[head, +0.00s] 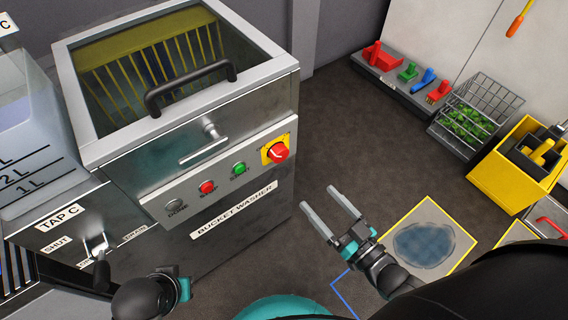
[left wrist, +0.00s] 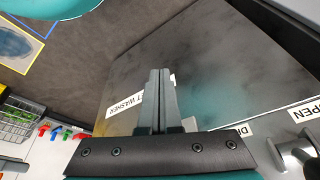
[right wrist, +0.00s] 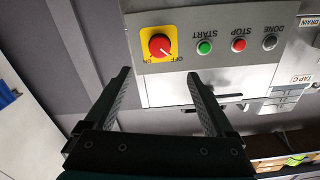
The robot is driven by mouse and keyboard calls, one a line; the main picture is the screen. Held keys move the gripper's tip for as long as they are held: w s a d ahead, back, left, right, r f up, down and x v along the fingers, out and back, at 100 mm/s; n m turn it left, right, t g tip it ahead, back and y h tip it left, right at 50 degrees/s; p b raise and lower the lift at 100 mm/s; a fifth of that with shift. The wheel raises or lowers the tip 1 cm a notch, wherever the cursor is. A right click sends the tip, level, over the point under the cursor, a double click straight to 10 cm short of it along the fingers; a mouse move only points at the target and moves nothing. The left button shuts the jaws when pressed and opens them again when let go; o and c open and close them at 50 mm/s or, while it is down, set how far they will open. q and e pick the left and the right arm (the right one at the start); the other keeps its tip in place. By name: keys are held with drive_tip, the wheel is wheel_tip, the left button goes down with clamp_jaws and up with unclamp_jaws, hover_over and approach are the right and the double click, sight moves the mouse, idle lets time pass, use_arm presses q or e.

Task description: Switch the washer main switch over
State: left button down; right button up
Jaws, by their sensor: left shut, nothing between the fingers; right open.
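The main switch is a red rotary knob (head: 278,152) on a yellow plate at the right end of the bucket washer's front panel (head: 222,180). The knob also shows in the right wrist view (right wrist: 160,45), with OFF and ON labels upside down. Its white mark appears to point toward OFF. My right gripper (head: 318,198) is open and empty, below and right of the knob, apart from it. In the right wrist view its fingertips (right wrist: 159,73) lie either side below the knob. My left gripper (left wrist: 160,75) is shut and empty, low before the washer.
A green START button (head: 239,169), a red STOP button (head: 207,187) and a grey DONE button (head: 174,205) sit left of the switch. A handle (head: 205,149) projects above them. The tap lever (head: 97,246) is at lower left.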

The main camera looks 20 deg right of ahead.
sight(282, 157)
drive_tip(key=b+x, duration=0.3)
drive_tip(key=x, duration=0.8)
drive_tip(key=shift+w+a+f+b, duration=0.1)
drive_tip(key=shift+w+b, duration=0.2)
drive_tip(key=shift+w, duration=0.05)
drive_tip(key=shift+w+a, duration=0.1)
drive_tip(key=shift+w, duration=0.2)
use_arm(q)
wheel_tip(282, 157, up, 7)
drive_tip(key=w+d+t+h, duration=0.1)
drive_tip(key=w+d+t, duration=0.1)
drive_tip(key=shift+w+f+t+b, duration=0.2)
drive_tip(key=shift+w+t+b, duration=0.05)
drive_tip(key=shift+t+b, duration=0.15)
use_arm(e)
drive_tip(key=shift+x, duration=0.8)
drive_tip(key=c, duration=1.4)
